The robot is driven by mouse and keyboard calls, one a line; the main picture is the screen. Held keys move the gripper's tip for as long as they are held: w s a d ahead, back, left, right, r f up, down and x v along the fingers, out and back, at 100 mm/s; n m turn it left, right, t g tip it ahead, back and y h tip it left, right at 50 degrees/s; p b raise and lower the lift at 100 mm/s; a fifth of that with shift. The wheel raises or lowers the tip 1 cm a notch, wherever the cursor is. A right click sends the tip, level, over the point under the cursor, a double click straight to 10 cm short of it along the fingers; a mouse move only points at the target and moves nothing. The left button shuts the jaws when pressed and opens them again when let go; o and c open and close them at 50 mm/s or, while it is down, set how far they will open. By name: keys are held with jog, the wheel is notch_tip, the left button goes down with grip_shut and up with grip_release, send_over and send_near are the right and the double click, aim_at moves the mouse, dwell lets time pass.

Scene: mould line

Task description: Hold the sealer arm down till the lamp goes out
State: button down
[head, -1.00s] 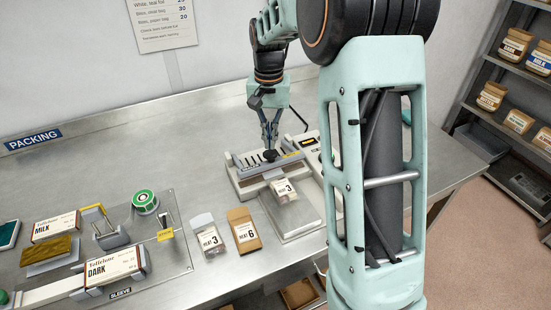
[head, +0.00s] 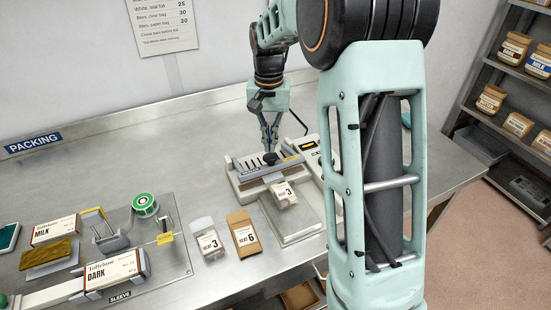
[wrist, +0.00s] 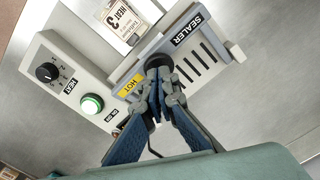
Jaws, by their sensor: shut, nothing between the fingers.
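The sealer (head: 246,188) stands on the steel bench, its grey arm (head: 272,171) lying low across the mouth of a bag marked 3 (head: 284,196). In the wrist view the sealer arm (wrist: 128,72) carries a yellow HOT label and a round black knob (wrist: 158,61). My gripper (head: 270,150) is shut and empty, its fingertips at the knob from above; it also shows in the wrist view (wrist: 161,84). The lamp (wrist: 92,103) beside the dial shows bright green in the wrist view. In the head view my arm hides part of the control side.
A clear bag (head: 207,240) and a brown bag (head: 243,234) stand left of the sealer's platform (head: 292,226). A sleeve board with chocolate boxes (head: 115,272) and a green reel (head: 145,205) is farther left. Shelves with jars (head: 515,48) stand at right.

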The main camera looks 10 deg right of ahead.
aim_at(270, 156)
jog(key=shift+f, duration=0.2)
jog(key=shift+f+b, duration=1.25)
jog(key=shift+f, duration=0.55)
jog(key=shift+s+f, duration=0.1)
dwell(4.0)
notch_tip(270, 156, up, 10)
jog(key=p, duration=0.7)
jog(key=shift+p, duration=0.35)
dwell(0.6)
